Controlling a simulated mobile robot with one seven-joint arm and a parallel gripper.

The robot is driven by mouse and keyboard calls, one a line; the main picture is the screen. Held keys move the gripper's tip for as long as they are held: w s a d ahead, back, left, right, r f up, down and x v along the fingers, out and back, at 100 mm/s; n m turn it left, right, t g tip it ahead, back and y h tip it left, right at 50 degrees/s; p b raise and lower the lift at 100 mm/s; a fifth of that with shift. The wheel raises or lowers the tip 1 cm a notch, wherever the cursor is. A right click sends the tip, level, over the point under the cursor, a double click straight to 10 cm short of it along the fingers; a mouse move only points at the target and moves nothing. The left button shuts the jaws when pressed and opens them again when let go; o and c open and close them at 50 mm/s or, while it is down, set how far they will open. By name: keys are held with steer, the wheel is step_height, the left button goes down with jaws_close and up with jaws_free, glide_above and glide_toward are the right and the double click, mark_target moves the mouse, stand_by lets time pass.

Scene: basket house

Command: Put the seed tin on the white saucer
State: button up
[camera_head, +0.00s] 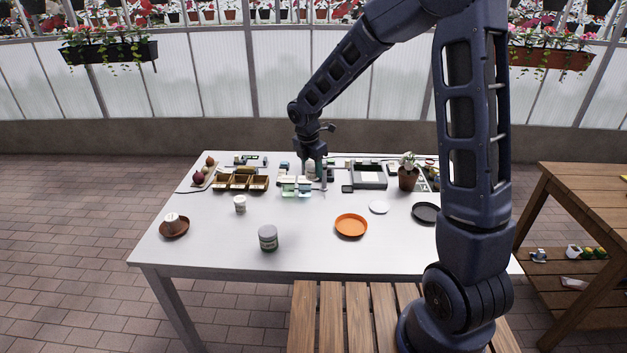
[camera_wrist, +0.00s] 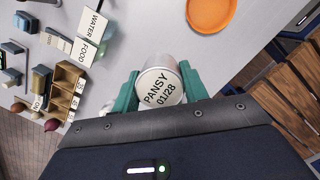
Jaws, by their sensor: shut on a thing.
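A pale round tin with a white lid reading "PANSY 01/28" (camera_wrist: 161,88) is between the teal fingers of my gripper (camera_wrist: 160,84) in the wrist view. My gripper is shut on this seed tin. In the head view my gripper (camera_head: 312,172) is over the back middle of the white table, and the tin is small and partly hidden there. The white saucer (camera_head: 378,207) lies flat and empty on the table, to the right of and nearer than my gripper. It is not seen in the wrist view.
An orange dish (camera_head: 351,225) lies left of and nearer than the saucer; a black dish (camera_head: 426,212) lies right. A potted plant (camera_head: 408,178) and a dark tray (camera_head: 369,176) stand behind. A grey-lidded jar (camera_head: 268,238) and a white pot (camera_head: 240,204) stand left.

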steer(key=shift+w+d+r, duration=0.1)
steer(key=shift+r, duration=0.25)
steer(key=w+d+r, duration=0.1)
steer(key=w+d, duration=0.4)
steer(key=d, duration=0.7)
glide_above(380, 205)
step_height(380, 205, down, 19)
steer(key=shift+s+a+f, duration=0.15)
steer(key=shift+f, duration=0.05)
steer(key=shift+f, duration=0.15)
steer(key=o, duration=1)
